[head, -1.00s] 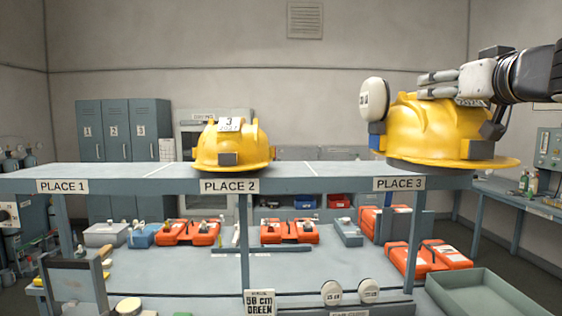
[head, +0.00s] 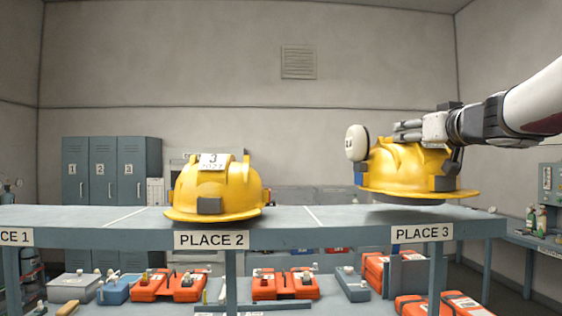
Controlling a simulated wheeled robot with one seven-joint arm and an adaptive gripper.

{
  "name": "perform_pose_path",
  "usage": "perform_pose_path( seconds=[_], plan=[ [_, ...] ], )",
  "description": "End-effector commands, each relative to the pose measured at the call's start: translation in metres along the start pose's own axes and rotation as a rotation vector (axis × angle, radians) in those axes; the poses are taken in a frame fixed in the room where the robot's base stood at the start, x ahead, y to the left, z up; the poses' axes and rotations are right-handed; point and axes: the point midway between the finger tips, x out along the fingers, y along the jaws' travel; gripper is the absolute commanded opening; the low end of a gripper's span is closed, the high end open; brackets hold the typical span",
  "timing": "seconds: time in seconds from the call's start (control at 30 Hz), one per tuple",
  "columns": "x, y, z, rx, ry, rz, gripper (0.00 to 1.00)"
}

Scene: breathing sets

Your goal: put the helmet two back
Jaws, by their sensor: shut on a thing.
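My gripper (head: 408,131) is shut on a yellow helmet (head: 405,170), gripping it near the top. The helmet is upright, just above the shelf at the PLACE 3 label (head: 420,233), with a dark shadow beneath it; I cannot tell if a gap remains. Its number is hidden by the fingers. A white round disc (head: 357,142) with a blue part shows at its left side. Another yellow helmet (head: 214,190), with a tag reading 3, sits on the shelf (head: 130,222) above the PLACE 2 label (head: 211,240).
The shelf at PLACE 1 (head: 14,237) looks bare where visible. White lines divide the places. Orange cases (head: 284,284) and small boxes lie on the level below. Grey lockers (head: 112,180) stand behind. A side table (head: 535,243) with bottles is at the right.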

Motion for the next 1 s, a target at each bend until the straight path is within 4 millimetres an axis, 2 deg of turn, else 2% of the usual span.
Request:
perform_pose_path(
  seconds=[0.03, 0.1, 0.3, 0.53, 0.8, 1.0],
  plan=[
    [0.013, 0.002, 0.002, 0.001, 0.002, -0.001, 0.00],
    [0.028, 0.004, 0.003, 0.002, 0.003, -0.002, 0.00],
    [0.053, 0.009, 0.004, 0.001, 0.004, -0.001, 0.00],
    [0.058, 0.010, 0.011, 0.001, 0.003, 0.001, 0.00],
    [0.059, 0.011, 0.039, 0.000, 0.002, 0.001, 0.00],
    [0.057, 0.010, 0.039, 0.000, 0.004, 0.000, 0.00]
  ],
)
